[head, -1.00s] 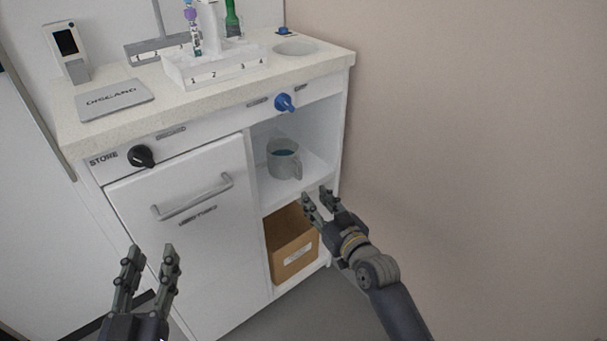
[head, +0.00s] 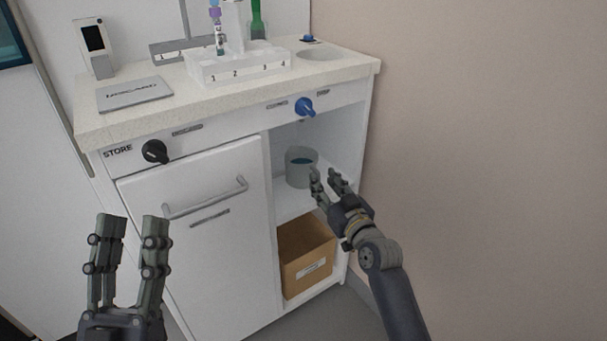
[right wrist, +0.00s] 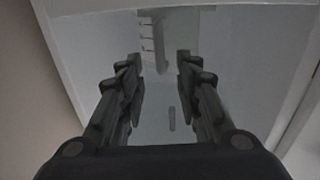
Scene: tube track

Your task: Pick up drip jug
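The drip jug (head: 300,167) is a grey translucent cup with bluish liquid. It stands upright in the open upper compartment of the cabinet. My right gripper (head: 327,177) is open and empty at the compartment mouth, its fingertips overlapping the jug's right side in the head view, where they hide its handle. In the right wrist view, a pale upright strip with tick marks (right wrist: 158,42), seemingly part of the jug, shows beyond and between the parted fingers (right wrist: 157,75). I cannot tell any contact. My left gripper (head: 132,222) is open and empty in front of the cabinet door.
A cardboard box (head: 306,262) sits in the compartment below. A blue knob (head: 305,107) and a black knob (head: 154,151) stick out above. The closed door (head: 205,245) has a bar handle. The counter holds a white numbered rack (head: 240,66). A wall bounds the right.

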